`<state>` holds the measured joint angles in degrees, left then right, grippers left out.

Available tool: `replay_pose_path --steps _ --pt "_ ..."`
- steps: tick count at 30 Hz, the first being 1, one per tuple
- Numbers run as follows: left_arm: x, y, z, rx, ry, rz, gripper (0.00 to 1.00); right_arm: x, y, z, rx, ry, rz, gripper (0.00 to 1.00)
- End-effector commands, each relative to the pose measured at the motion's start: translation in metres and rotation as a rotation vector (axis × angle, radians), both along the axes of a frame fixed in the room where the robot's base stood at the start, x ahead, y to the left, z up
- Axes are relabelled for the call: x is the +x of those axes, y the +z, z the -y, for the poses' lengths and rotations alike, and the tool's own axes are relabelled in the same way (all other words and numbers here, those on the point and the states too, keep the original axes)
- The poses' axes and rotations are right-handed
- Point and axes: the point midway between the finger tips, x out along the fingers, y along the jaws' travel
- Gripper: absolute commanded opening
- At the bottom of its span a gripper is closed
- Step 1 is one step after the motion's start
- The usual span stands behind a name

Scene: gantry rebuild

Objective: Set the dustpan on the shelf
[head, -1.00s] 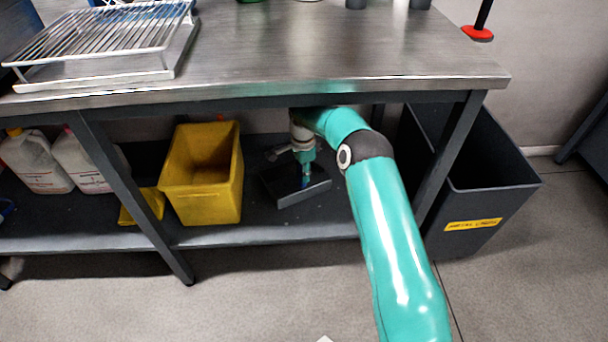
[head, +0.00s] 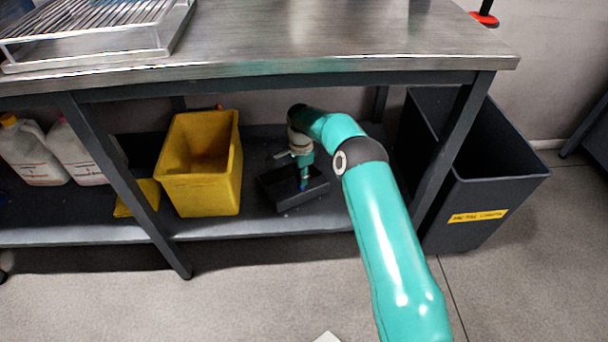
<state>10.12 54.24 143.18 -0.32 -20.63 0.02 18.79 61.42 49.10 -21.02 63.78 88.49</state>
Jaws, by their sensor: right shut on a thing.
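The dustpan (head: 279,194) is a dark grey, shallow, open box shape, seen under the workbench. My right gripper (head: 304,184) reaches in under the tabletop from the right and is shut on it. The dustpan is over the dark lower shelf (head: 82,214), close above it or touching; I cannot tell which. It lies to the right of a yellow bin, with a gap between them. My left gripper is not in view.
The yellow bin (head: 198,190) and white jugs (head: 32,156) stand on the shelf to the left, with a small yellow item (head: 137,199). The steel tabletop (head: 330,40) overhangs. A bench leg (head: 455,150) and a dark metal-chips bin (head: 480,190) stand right.

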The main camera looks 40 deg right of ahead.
Motion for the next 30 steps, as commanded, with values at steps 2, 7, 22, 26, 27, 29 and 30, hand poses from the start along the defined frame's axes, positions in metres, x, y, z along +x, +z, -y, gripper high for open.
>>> replay_pose_path --steps 2,7,22,26,27,29,30 --pt "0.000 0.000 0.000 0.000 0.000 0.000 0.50 0.001 0.002 0.000 -0.002 0.000 0.004 0.00" --pt "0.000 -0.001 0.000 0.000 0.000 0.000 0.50 0.001 0.000 0.000 -0.002 0.000 0.004 0.00" --pt "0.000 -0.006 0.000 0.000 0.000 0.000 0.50 0.001 -0.008 0.000 -0.002 0.000 0.004 0.29" --pt "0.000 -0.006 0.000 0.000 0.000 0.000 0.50 0.001 -0.009 0.000 0.000 0.000 0.003 0.51" --pt "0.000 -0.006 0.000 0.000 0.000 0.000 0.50 0.001 -0.009 0.000 0.000 0.000 0.002 0.53" --pt "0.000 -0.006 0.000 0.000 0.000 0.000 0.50 0.001 -0.009 0.000 0.000 0.001 0.002 0.53" --pt "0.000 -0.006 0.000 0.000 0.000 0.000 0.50 0.001 -0.009 0.000 0.000 0.001 0.001 0.53"
